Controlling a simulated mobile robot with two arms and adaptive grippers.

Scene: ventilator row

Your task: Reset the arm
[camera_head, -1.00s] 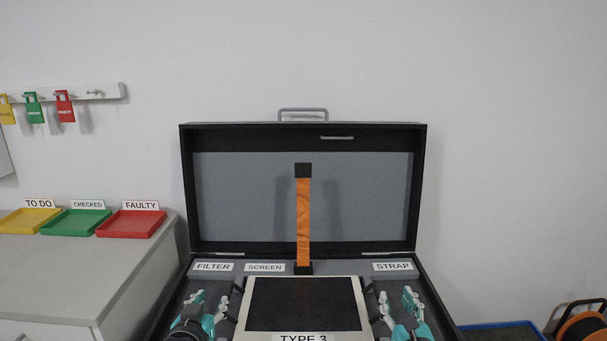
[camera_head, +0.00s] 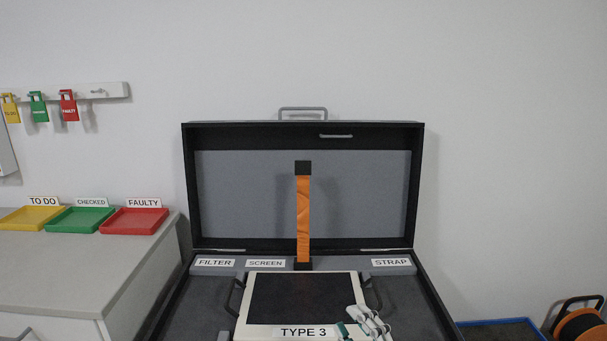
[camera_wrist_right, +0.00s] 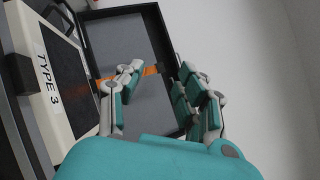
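My right gripper (camera_head: 362,323), teal and white, is at the bottom of the head view, in front of the lower right corner of the TYPE 3 unit (camera_head: 349,289). In the right wrist view my right gripper (camera_wrist_right: 158,88) has its fingers spread with nothing between them; the TYPE 3 unit (camera_wrist_right: 28,75) is to their left and the open case lid (camera_wrist_right: 125,40) lies beyond.
The open black case (camera_head: 189,190) holds the unit, with FILTER, SCREEN and STRAP labels. An orange strap (camera_head: 303,215) stands against the lid. Yellow, green and red trays (camera_head: 134,222) are on the left counter. A cable reel (camera_head: 580,325) is at lower right.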

